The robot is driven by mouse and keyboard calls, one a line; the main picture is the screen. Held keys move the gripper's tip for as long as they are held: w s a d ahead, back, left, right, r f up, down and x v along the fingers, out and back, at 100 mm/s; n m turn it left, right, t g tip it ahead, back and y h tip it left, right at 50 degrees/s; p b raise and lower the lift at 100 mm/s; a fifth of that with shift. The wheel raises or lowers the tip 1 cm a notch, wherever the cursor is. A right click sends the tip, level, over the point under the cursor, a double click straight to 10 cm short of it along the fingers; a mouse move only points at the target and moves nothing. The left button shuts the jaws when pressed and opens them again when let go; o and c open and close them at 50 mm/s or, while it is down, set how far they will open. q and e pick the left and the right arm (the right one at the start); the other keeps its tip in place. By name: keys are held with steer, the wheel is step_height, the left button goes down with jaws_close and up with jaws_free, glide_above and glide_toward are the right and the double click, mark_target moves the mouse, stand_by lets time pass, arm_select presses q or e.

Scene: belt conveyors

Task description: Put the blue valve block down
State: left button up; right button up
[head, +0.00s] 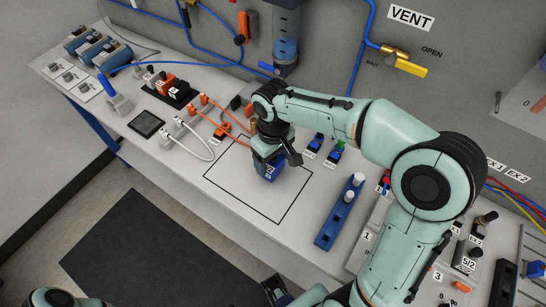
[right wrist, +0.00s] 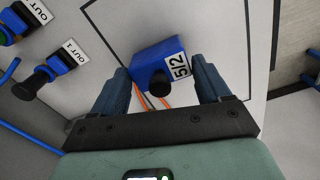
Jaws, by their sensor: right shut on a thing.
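The blue valve block (head: 268,170) is a small blue box with a white label and a black knob. In the right wrist view the block (right wrist: 152,57) shows its "5/2" label. My right gripper (head: 273,157) points down and is shut on it, with one finger on either side in the right wrist view (right wrist: 160,66). The block is over the upper part of a black-outlined square (head: 258,204) on the bench. I cannot tell whether its underside touches the bench. Dark finger-like parts at the bottom edge may be my left gripper (head: 277,290); their opening is unclear.
The rest of the outlined square is bare. Orange tubes (head: 232,133) lie just behind-left of it. A blue rail with white pegs (head: 333,228) lies to the right. The grey wall panel (head: 330,40) rises behind.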

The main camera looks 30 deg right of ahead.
steer(key=shift+f, duration=0.2)
steer(key=o, duration=1.1)
steer(key=shift+r, duration=0.15)
steer(key=shift+r, duration=0.3)
step_height(320, 180, up, 12)
steer(key=shift+f+p, duration=0.2)
steer(key=shift+p, duration=0.9)
